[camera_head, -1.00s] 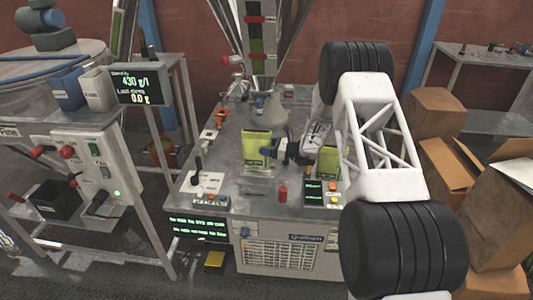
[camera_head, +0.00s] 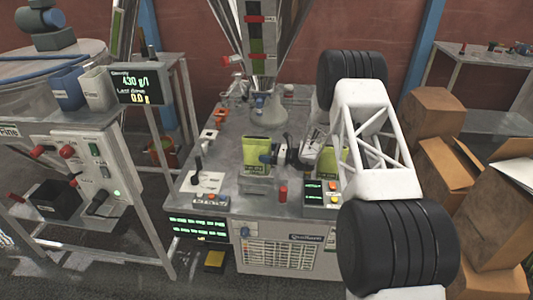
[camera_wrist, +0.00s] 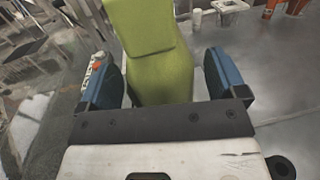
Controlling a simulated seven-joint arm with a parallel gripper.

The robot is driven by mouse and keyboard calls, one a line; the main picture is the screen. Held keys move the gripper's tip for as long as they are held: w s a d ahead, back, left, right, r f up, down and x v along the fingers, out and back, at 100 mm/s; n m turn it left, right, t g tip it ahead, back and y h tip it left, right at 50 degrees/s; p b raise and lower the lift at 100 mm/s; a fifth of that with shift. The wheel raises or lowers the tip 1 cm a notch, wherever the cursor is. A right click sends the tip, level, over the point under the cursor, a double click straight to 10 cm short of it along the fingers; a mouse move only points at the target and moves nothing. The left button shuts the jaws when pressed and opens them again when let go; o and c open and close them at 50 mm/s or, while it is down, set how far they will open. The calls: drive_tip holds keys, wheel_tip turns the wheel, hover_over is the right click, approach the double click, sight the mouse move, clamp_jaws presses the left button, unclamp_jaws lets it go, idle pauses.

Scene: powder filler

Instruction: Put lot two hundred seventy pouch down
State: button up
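The lime-green lot pouch (camera_head: 256,151) stands upright at the small grey holder (camera_head: 257,187) in the middle of the bench. Its lower part seems to sit in or just behind that holder. My gripper (camera_head: 270,156) is at the pouch's right side. In the wrist view the pouch (camera_wrist: 158,70) is between my two blue fingers (camera_wrist: 165,80). A gap shows between the pouch and the right finger, so the fingers look open around it. The pouch's base is hidden in the wrist view.
A second green pouch (camera_head: 328,160) stands to the right, partly behind my arm. A red button (camera_head: 283,193) and a control box (camera_head: 322,195) are near the front edge. The filler nozzle (camera_head: 268,112) is behind.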

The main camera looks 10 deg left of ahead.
drive_tip(key=shift+r, duration=0.15)
drive_tip(key=s+d, duration=0.1)
drive_tip(key=d, duration=1.1)
drive_tip(key=shift+s, duration=0.35)
idle(0.6)
drive_tip(key=s+d+r+n+g+h, duration=0.2)
drive_tip(key=s+r+n+h, duration=0.25)
drive_tip(key=s+r, duration=0.9)
drive_tip(key=s+d+r+n+g+h, duration=0.2)
drive_tip(key=s+r+n+g+h, duration=0.3)
drive_tip(key=s+r, duration=0.9)
drive_tip(key=s+d+r+n+t+h, duration=0.2)
drive_tip(key=s+d+r+n+h, duration=0.1)
drive_tip(key=s, duration=0.8)
drive_tip(key=s+d+r+n+t+h, duration=0.2)
drive_tip(key=s+d, duration=0.3)
drive_tip(key=s, duration=0.7)
drive_tip(key=s+d+r+n+t+h, duration=0.3)
drive_tip(key=s+d+n, duration=0.2)
drive_tip(key=s, duration=0.7)
drive_tip(key=shift+r+h, duration=0.35)
drive_tip(key=shift+r, duration=0.05)
